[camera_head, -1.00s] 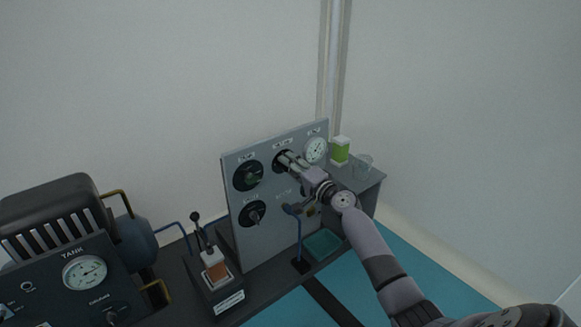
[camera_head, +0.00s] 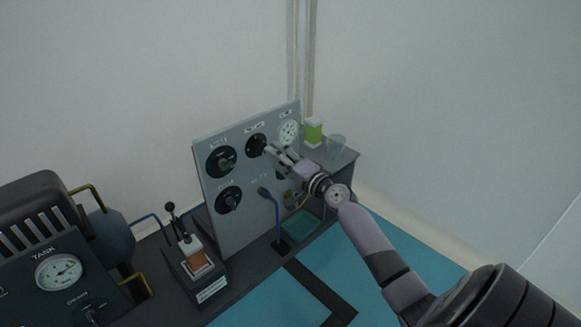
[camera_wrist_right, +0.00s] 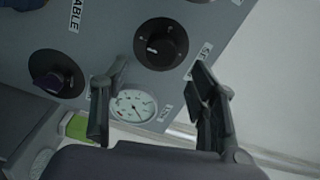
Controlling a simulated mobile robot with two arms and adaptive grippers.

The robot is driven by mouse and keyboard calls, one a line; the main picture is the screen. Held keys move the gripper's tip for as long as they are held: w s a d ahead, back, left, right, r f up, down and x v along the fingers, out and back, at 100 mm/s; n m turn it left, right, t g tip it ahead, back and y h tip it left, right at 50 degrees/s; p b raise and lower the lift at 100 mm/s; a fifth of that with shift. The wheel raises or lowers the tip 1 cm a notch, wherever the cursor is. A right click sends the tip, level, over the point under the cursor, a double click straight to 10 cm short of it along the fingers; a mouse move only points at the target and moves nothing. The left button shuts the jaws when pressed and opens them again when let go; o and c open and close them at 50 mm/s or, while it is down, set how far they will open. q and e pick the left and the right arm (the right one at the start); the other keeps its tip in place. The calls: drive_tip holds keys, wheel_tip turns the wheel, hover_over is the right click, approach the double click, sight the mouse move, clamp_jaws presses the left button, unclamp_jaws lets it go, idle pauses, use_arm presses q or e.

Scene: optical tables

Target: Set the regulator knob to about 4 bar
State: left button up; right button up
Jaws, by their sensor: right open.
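The grey panel (camera_head: 245,222) stands upright on the bench. Its upper middle knob (camera_head: 256,145) is black and round, beside a white dial gauge (camera_head: 289,132). In the right wrist view this knob (camera_wrist_right: 160,44) lies ahead of the fingertips, with a small light pointer mark and scale marks around it. The gauge (camera_wrist_right: 133,107) shows between the fingers; its figures are too small to read. I cannot read which label names the regulator. My right gripper (camera_head: 273,152) is open and empty, just in front of the knob and apart from it. My left gripper is out of view.
Two more black knobs, upper left (camera_head: 221,162) and lower left (camera_head: 229,200), sit on the panel. A blue stalk (camera_head: 275,215) stands before it. A tank unit (camera_head: 60,275) is at left.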

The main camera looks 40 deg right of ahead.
drive_tip(key=s, duration=0.5)
drive_tip(key=shift+s+d, duration=0.25)
drive_tip(key=shift+s, duration=0.15)
